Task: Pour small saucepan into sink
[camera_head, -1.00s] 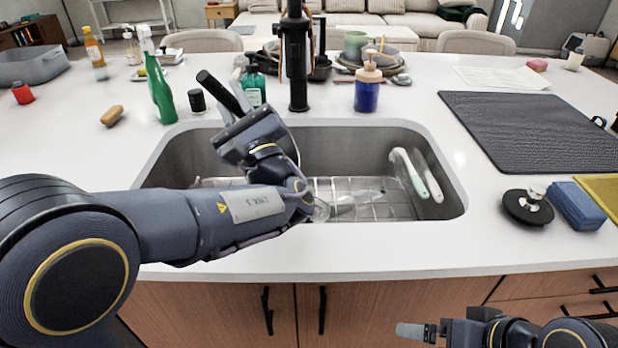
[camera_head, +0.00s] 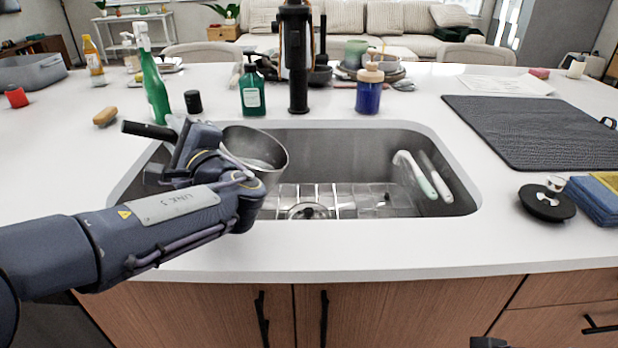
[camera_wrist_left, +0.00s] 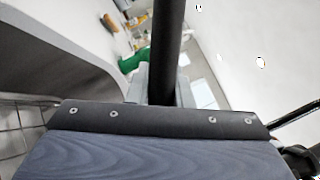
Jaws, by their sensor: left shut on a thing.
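The small saucepan (camera_head: 257,150) is a steel pan with a black handle (camera_head: 149,130). It is over the left part of the sink (camera_head: 345,152), with its open top partly visible and something pale inside that I cannot make out. My left gripper (camera_head: 178,138) is shut on the handle, which points left. In the left wrist view the dark handle (camera_wrist_left: 167,50) runs up between the fingers. The pan's lower left side is hidden by my gripper and wrist. My right gripper (camera_head: 489,342) barely shows at the bottom edge, and its jaws cannot be made out.
A black faucet (camera_head: 297,60) stands behind the sink. A wire rack lies in the basin, and brushes (camera_head: 422,175) hang at its right wall. A green spray bottle (camera_head: 155,85), a green soap bottle (camera_head: 252,90) and a blue dispenser (camera_head: 369,90) stand behind. A dark mat (camera_head: 535,130) lies right.

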